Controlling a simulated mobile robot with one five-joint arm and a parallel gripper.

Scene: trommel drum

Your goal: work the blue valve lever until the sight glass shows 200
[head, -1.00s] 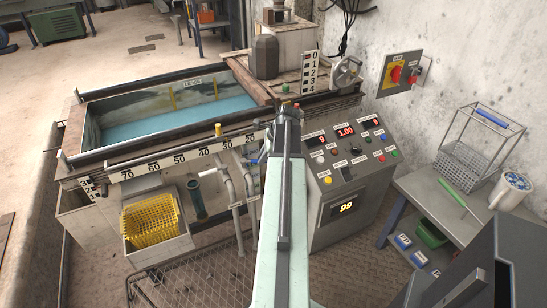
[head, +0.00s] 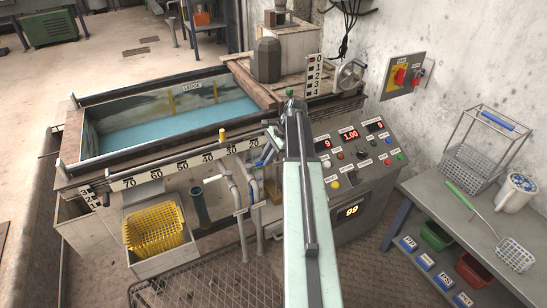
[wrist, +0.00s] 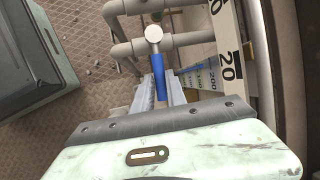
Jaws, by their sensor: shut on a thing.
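The blue valve lever (wrist: 158,88) hangs from a round pale pivot on the grey pipework in the wrist view. My gripper (wrist: 160,80) is shut on it, one finger on each side. In the head view my gripper (head: 268,147) is by the pipes at the tank's front, below the ruler, and the lever is hard to make out there. The sight glass scale (wrist: 210,80), with a 200 mark and coloured marks below it, stands right of the lever in the wrist view. Its liquid level cannot be read.
The tank (head: 160,122) holds blue water behind the numbered ruler (head: 180,167). Grey pipes (head: 236,195) stand close to my gripper. A control panel (head: 355,155) is to the right, a yellow basket (head: 153,228) to the left. A bench (head: 455,213) holds a skimmer and mug.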

